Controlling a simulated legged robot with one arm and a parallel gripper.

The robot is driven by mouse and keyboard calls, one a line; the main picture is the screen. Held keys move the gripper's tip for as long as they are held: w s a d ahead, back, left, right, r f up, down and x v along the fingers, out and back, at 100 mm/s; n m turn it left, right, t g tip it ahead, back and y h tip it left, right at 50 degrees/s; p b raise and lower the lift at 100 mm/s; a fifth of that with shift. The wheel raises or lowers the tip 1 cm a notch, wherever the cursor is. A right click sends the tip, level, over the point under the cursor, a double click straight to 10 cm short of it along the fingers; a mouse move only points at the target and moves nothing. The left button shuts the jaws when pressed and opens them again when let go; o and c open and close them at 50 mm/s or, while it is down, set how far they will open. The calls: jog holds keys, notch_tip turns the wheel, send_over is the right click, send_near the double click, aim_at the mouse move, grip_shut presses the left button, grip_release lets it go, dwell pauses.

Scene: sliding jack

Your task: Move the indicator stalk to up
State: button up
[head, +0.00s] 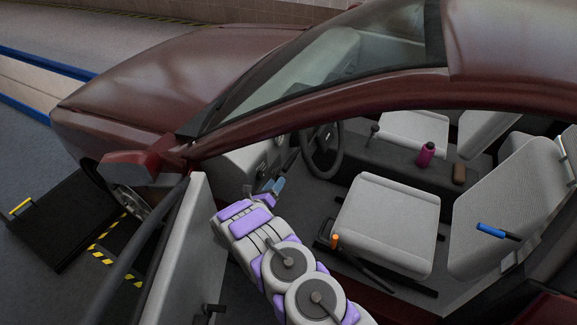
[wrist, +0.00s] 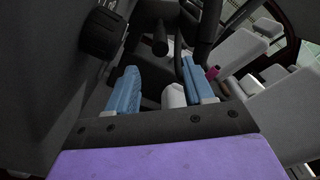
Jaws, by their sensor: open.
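The indicator stalk (wrist: 160,38) appears as a short dark rod with a blunt end in the wrist view, beyond my fingertips and roughly between them. In the head view a dark stalk (head: 291,159) shows just left of the steering wheel (head: 324,150). My gripper (head: 274,188) is inside the car through the open door, below and left of the wheel. Its two blue fingers are apart and empty in the wrist view (wrist: 160,75), with a gap to the stalk. The stalk's base and exact angle are hard to make out.
A dark round knob (wrist: 99,31) on the dashboard is close on the left in the wrist view. The steering wheel rim (wrist: 208,35) is close on the right. The open door (head: 180,245) stands left of my arm, and the front seat (head: 385,222) is to the right.

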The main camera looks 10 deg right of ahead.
aim_at(289, 164)
jog(key=b+x, duration=0.2)
jog(key=x, duration=1)
jog(key=shift+w+b, duration=0.15)
jog(key=shift+b, duration=0.2)
jog(key=shift+c, duration=0.4)
grip_shut()
